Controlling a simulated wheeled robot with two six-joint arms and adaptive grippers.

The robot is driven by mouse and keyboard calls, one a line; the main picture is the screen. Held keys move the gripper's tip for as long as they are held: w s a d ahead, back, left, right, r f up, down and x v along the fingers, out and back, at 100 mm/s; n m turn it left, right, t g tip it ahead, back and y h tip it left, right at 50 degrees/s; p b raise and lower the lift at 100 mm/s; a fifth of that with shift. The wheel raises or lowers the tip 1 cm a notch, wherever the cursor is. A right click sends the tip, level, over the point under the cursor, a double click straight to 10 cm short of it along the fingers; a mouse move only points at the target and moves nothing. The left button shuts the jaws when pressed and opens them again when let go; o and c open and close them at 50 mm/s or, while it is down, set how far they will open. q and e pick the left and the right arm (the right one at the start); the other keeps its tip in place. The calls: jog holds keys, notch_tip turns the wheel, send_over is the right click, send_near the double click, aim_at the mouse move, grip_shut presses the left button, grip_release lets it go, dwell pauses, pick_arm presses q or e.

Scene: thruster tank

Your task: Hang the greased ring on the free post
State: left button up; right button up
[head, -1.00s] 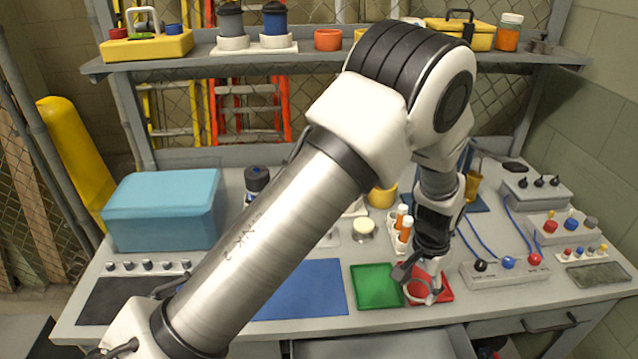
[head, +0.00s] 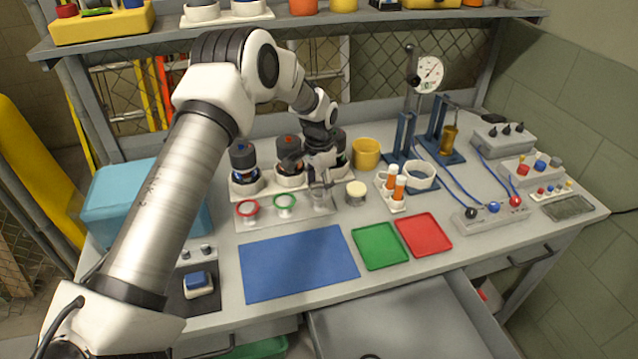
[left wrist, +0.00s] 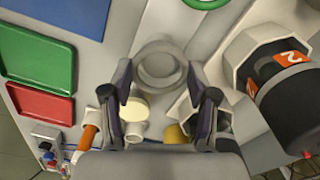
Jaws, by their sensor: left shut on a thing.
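My left gripper (head: 321,188) is over the right end of the pale rack plate (head: 262,222), beside the posts. In the left wrist view its fingers (left wrist: 166,92) are around a grey ring (left wrist: 160,62). The ring is over the third post position; the fingers largely hide that post, and I cannot tell whether the ring is around it or above it. A red ring (head: 247,208) hangs on the left post and a green ring (head: 285,201) on the middle post. My right gripper is not in view.
A cream-topped jar (head: 356,190) stands close to the right of the gripper. Dark canisters (head: 243,157) in white holders stand behind the posts. A blue mat (head: 298,262), a green tray (head: 379,246) and an empty red tray (head: 424,236) lie in front. A drawer (head: 400,325) is open below.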

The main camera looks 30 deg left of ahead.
pick_arm(q)
jog(key=shift+d+f, duration=0.1)
jog(key=shift+f, duration=0.75)
jog(key=o, duration=0.8)
jog(key=shift+r, duration=0.1)
jog(key=shift+c, duration=0.2)
notch_tip(320, 180, up, 12)
jog(key=b, duration=0.2)
jog(key=shift+b, duration=0.35)
